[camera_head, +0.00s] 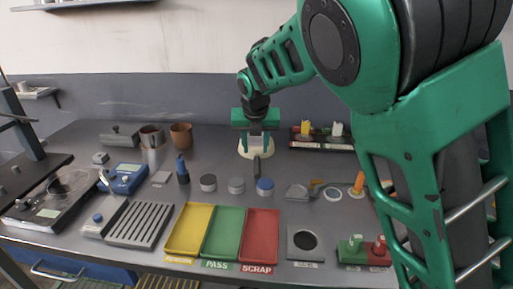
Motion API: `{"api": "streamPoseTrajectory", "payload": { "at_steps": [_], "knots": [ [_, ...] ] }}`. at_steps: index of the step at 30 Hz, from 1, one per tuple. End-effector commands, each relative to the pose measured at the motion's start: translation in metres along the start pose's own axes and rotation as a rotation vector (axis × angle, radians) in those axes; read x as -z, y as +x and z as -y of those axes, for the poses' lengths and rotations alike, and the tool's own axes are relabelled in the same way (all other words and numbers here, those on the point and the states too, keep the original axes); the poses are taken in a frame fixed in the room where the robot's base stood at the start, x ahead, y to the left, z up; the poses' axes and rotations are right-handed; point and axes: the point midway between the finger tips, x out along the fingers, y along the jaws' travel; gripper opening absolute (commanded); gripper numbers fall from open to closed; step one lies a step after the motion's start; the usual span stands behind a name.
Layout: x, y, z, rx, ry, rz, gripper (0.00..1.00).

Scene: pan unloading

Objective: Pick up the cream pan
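The cream pan (246,152) is on the grey table, behind the row of round pieces. Its dark handle (257,167) points toward the front. My green gripper (256,139) points down right at the pan and hides part of it. The fingers overlap the pan in this view. I cannot tell whether they touch it or how far apart they are.
Yellow, green and red trays (259,240) line the front. A dark cup and a brown pot (181,136) stand left of the pan, with a blue-topped bottle (182,171) nearer. A rack (313,145) with yellow and white items stands to the right.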

Motion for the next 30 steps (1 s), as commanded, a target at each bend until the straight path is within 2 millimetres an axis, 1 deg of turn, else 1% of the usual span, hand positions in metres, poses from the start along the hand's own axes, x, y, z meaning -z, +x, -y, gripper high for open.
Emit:
{"api": "streamPoseTrajectory", "payload": {
  "at_steps": [5, 12, 15, 18, 24, 25, 26, 27, 29, 30],
  "knots": [
    [0.0, 0.011, 0.002, 0.001, 0.001, -0.002, 0.39],
    [-0.001, 0.043, 0.007, 0.003, 0.001, -0.002, 0.39],
    [-0.002, 0.053, 0.007, 0.002, 0.003, 0.0, 0.39],
    [-0.002, 0.057, 0.007, 0.001, 0.002, -0.001, 0.39],
    [-0.002, 0.058, 0.007, 0.0, 0.003, 0.0, 0.39],
    [-0.002, 0.058, 0.007, 0.0, 0.003, 0.0, 0.36],
    [-0.002, 0.058, 0.007, 0.0, 0.003, 0.0, 0.29],
    [-0.002, 0.058, 0.007, 0.0, 0.003, 0.0, 0.2],
    [-0.002, 0.057, 0.007, 0.0, 0.003, 0.0, 0.05],
    [-0.002, 0.057, 0.007, 0.0, 0.003, 0.0, 0.0]
  ]
}}
